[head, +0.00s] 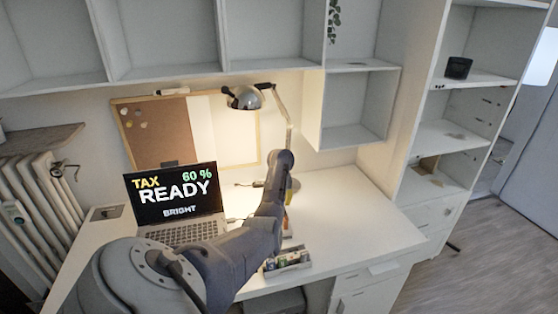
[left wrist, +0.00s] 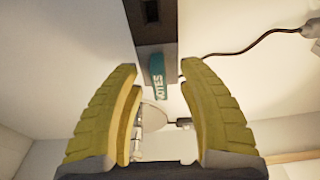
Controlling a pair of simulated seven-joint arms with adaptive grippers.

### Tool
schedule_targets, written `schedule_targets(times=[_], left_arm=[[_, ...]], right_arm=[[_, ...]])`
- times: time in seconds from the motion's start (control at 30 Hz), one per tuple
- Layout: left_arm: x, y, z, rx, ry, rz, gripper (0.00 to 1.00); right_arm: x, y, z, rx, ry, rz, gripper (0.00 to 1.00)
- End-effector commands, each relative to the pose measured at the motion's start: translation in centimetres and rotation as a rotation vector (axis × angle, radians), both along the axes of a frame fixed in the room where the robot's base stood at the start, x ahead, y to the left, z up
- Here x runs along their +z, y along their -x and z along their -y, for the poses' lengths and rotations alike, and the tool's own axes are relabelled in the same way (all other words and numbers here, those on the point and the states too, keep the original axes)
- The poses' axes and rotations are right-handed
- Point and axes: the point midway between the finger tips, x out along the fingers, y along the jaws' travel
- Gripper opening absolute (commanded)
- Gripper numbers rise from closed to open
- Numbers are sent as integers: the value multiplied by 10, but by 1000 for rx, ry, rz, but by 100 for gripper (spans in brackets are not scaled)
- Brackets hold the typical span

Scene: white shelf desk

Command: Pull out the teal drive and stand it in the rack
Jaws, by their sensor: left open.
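The teal drive (left wrist: 157,78), with white lettering partly readable as "OTES", sticks out from the edge of a dark and grey body (left wrist: 148,35) in the left wrist view. My left gripper (left wrist: 158,72) is open, with its two yellow fingers on either side of the drive and gaps showing between. In the head view my left arm hides most of the gripper, and I cannot make out the teal drive. A small grey rack (head: 289,269) holding several small items stands near the desk's front edge. My right gripper is not in view.
An open laptop (head: 172,195) stands left of my arm on the white desk (head: 355,205). A desk lamp (head: 244,97) leans over from behind. A dark cable (left wrist: 245,48) runs beside the drive. The desk's right side is clear.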

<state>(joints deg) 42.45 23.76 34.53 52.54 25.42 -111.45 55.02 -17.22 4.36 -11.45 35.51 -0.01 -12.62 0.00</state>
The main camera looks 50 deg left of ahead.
Motion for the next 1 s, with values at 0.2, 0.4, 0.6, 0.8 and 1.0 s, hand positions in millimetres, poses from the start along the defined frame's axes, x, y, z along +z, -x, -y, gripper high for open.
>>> schedule_targets(times=[0.2, 0.4, 0.6, 0.8, 1.0], left_arm=[[0, 0, 0, 0, 0, 1, 40], [0, 0, 0, 0, 0, 1, 22], [0, 0, 0, 0, 0, 1, 0], [0, 0, 0, 0, 0, 1, 0], [1, -1, 0, 0, 0, 1, 0]], right_arm=[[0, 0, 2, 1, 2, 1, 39], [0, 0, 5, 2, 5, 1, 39], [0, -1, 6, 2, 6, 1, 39], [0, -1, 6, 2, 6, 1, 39], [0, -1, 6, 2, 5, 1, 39]])
